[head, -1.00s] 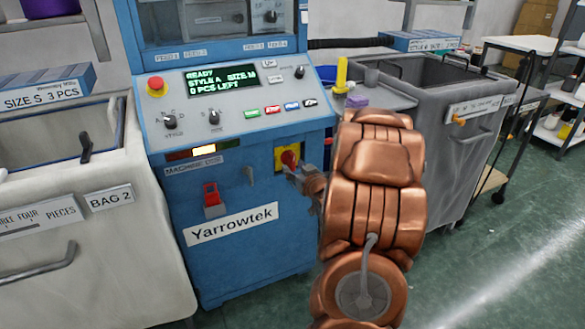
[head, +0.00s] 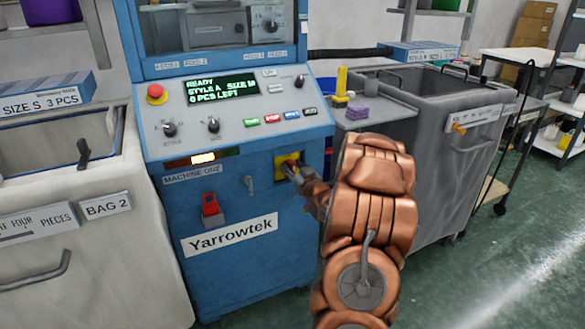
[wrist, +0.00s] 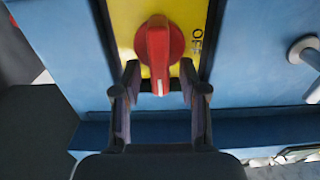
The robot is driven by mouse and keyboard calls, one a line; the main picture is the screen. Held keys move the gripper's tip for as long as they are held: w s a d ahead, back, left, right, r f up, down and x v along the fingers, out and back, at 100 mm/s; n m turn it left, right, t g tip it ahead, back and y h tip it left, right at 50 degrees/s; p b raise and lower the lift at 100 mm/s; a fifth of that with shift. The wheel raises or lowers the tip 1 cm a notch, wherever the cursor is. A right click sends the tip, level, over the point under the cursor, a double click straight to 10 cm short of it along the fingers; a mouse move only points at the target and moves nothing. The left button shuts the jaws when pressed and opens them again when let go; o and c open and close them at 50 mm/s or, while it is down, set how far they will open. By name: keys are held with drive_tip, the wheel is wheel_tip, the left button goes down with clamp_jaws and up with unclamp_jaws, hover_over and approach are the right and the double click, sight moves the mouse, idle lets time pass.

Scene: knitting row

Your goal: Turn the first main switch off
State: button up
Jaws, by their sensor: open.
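The main switch is a red rotary knob (wrist: 158,52) on a yellow plate (wrist: 195,20), on the front of the blue machine labelled Machine One. In the wrist view the knob's handle points along the gripper's axis, and the letters "OFF" show on the plate to its right. My gripper (wrist: 160,85) is open, with one finger on each side of the handle's near end and visible gaps between. In the head view the yellow plate (head: 282,160) is partly covered by my gripper (head: 293,170), which reaches it from the right.
A red lever (head: 210,205) and a grey handle (head: 249,186) are left of the switch on the blue machine (head: 235,265). The control panel (head: 240,105) is above, with a lit display (head: 222,88). A grey bin (head: 430,180) stands at right, a pale bin (head: 90,260) at left.

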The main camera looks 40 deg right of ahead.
drive_tip(key=shift+w+d, duration=0.1)
drive_tip(key=shift+w, duration=0.1)
clamp_jaws()
idle(0.3)
